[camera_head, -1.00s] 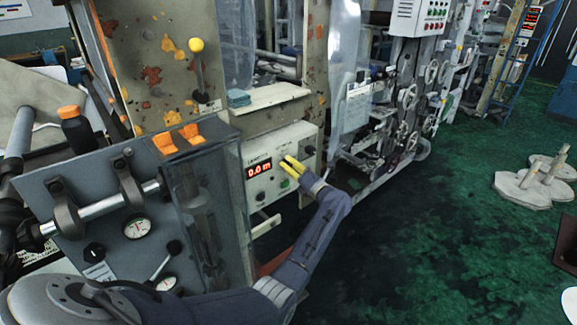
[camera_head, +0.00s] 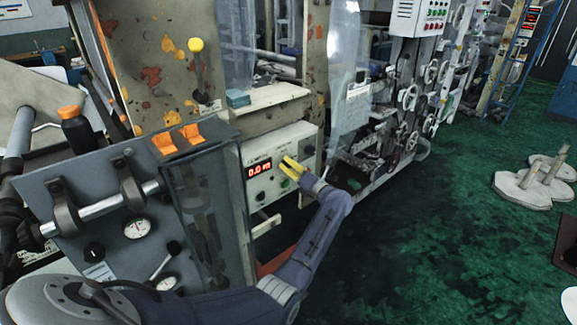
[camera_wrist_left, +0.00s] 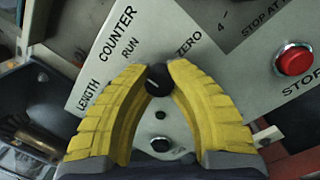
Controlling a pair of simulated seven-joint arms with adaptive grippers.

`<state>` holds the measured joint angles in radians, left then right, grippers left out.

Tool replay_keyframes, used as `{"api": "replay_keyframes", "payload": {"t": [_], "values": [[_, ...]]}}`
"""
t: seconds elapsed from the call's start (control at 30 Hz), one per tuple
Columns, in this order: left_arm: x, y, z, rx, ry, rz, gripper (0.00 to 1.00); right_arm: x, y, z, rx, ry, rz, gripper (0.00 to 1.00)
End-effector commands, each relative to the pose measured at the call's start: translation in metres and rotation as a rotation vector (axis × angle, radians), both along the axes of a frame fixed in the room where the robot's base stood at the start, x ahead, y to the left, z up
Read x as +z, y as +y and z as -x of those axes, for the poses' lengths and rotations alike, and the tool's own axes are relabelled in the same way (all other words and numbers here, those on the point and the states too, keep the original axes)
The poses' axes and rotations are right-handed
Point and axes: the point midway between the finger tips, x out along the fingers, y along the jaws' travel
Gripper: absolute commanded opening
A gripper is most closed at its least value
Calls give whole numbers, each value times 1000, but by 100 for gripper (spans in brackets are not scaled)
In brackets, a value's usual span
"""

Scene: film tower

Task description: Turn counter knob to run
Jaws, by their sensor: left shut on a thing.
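The length counter panel (camera_head: 262,172) is a pale box with a red display reading 0.0 m. Its black counter knob (camera_wrist_left: 158,82) sits between the labels RUN and ZERO in the left wrist view, with a light pointer line on it. My left gripper (camera_head: 288,164) has yellow fingers and reaches the panel front. In the left wrist view its fingertips (camera_wrist_left: 158,72) are closed on the knob from both sides. The knob is hidden behind the fingers in the head view. My right gripper does not show.
A red stop button (camera_wrist_left: 295,60) is right of the knob in the left wrist view. A grey gauge panel with a roller bar (camera_head: 110,205) stands left of my left arm. Green floor (camera_head: 420,250) is open to the right.

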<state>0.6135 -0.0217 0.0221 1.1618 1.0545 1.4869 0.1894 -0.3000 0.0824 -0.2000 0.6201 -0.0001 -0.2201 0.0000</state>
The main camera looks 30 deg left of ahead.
Motion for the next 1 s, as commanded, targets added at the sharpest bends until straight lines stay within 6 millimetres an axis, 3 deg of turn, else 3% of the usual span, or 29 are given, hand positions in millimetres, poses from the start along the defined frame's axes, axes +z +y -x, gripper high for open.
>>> {"api": "replay_keyframes", "payload": {"t": [0.03,0.3,0.67,1.0], "values": [[-6,2,3,6,4,9,21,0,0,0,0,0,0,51],[-3,1,1,3,3,4,52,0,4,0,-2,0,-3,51],[-2,-6,2,0,3,2,52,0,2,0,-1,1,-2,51],[-9,-58,18,-1,2,6,52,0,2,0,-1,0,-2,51]]}}
